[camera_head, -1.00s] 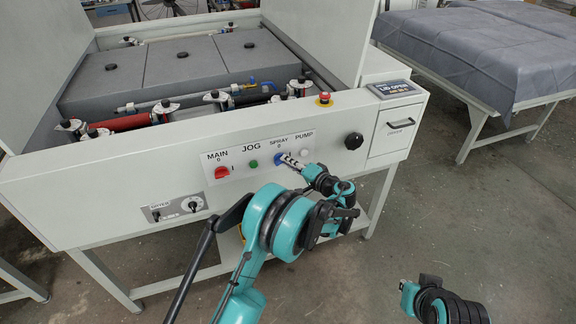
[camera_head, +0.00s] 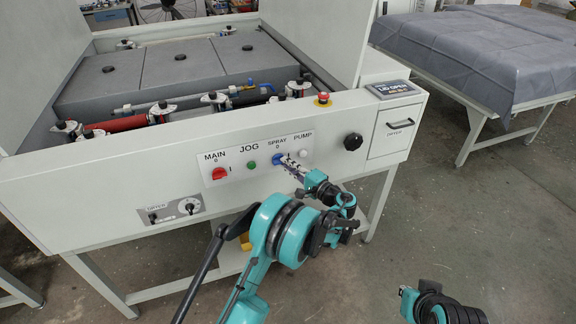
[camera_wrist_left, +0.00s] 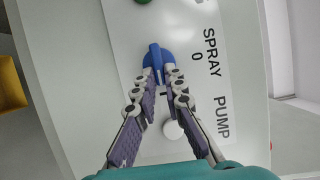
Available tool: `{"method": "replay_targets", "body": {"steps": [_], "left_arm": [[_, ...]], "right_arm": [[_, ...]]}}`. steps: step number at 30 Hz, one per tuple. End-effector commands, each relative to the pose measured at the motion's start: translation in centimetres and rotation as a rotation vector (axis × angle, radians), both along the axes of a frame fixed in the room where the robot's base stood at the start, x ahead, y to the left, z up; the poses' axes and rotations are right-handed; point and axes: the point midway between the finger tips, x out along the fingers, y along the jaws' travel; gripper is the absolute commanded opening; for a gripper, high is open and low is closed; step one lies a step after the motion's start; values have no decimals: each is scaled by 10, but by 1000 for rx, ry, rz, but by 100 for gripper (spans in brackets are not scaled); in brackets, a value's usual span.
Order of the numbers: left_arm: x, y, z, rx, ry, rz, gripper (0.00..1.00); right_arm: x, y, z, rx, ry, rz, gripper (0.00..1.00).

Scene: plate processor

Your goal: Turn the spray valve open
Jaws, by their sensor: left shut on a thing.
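The blue spray valve knob (camera_head: 278,160) sits on the front panel under the label SPRAY 0. In the left wrist view the knob (camera_wrist_left: 154,56) has a raised ridge running roughly parallel to the SPRAY lettering, not toward the 0. My left gripper (camera_head: 283,161) is at the knob, its fingers on either side of the ridge. In the left wrist view the gripper (camera_wrist_left: 161,84) is closed on the near end of the ridge. My right gripper (camera_head: 408,296) hangs low at the bottom right, away from the panel, and its fingers are not clear.
The white PUMP button (camera_head: 303,154) is close beside my left gripper. The green JOG button (camera_head: 252,165) and red MAIN switch (camera_head: 219,174) lie to the left. A black knob (camera_head: 353,142) and a red emergency button (camera_head: 323,99) are to the right.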

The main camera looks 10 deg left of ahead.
Motion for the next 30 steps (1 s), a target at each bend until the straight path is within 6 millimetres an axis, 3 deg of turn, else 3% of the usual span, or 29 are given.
{"method": "replay_targets", "body": {"steps": [7, 8, 9, 10, 21, 30], "left_arm": [[0, 0, -1, -1, 1, -1, 0], [0, 0, -1, -1, 1, -1, 18], [0, 0, -1, -1, 1, -1, 28], [0, 0, -1, -1, 1, -1, 31], [-3, -5, 0, -1, 1, -1, 31], [-34, -54, -1, -1, 1, -5, 31]], "right_arm": [[0, 0, 0, 0, 0, 0, 0], [0, 0, 0, 0, 0, 0, 0], [0, 0, 0, 0, 0, 0, 0], [0, 0, 0, 0, 0, 0, 0], [0, 0, 0, 0, 0, 0, 0], [0, 0, 0, 0, 0, 0, 0]]}}
